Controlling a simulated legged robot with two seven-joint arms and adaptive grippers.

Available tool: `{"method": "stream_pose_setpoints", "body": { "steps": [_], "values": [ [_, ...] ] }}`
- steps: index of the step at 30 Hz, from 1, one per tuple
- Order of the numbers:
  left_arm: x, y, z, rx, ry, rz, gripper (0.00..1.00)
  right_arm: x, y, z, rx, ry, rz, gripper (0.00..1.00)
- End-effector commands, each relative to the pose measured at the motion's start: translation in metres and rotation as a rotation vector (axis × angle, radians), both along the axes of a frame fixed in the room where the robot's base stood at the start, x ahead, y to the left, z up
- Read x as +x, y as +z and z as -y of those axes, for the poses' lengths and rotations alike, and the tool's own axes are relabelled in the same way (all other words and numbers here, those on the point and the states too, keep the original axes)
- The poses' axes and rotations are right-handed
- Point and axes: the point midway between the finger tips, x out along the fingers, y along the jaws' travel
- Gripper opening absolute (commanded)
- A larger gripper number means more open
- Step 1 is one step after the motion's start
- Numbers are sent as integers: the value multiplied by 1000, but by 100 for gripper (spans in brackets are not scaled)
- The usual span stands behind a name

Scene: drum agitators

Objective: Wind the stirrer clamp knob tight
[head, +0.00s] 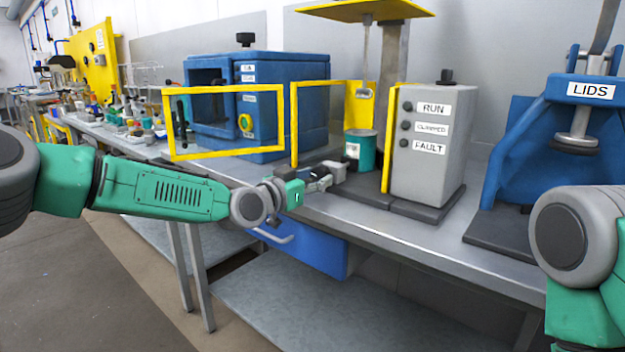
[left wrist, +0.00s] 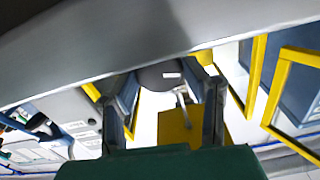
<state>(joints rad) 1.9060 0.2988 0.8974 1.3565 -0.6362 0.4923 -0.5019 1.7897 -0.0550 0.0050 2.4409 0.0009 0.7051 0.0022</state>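The stirrer station has a yellow canopy (head: 365,10), a metal stirrer shaft (head: 364,60) and a teal drum (head: 361,152) with a white label. My left gripper (head: 326,178) is at the bench front, low before the drum. In the left wrist view its two fingers (left wrist: 163,100) stand apart. A dark round part (left wrist: 160,76) with a white mark shows between them; it looks like the clamp knob, but contact is not clear. The yellow canopy (left wrist: 180,126) shows beyond. The knob is not clear in the head view. My right gripper is out of view.
A grey control box (head: 432,150) stands right of the drum. Open yellow guard frames (head: 228,88) and a blue cabinet (head: 290,95) are to the left. A blue LIDS stand (head: 560,125) is at the right. The bench front edge (head: 400,250) is clear.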

Motion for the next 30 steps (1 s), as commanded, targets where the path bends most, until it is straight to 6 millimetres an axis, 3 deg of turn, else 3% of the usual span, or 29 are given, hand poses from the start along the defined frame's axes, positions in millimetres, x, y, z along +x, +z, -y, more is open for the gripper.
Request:
{"method": "stream_pose_setpoints", "body": {
  "steps": [19, 30],
  "values": [
    [-3, -1, -3, 11, -7, 7, 11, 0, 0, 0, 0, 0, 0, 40],
    [-3, -1, -2, 178, -8, 126, 11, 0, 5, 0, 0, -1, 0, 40]
  ]
}}
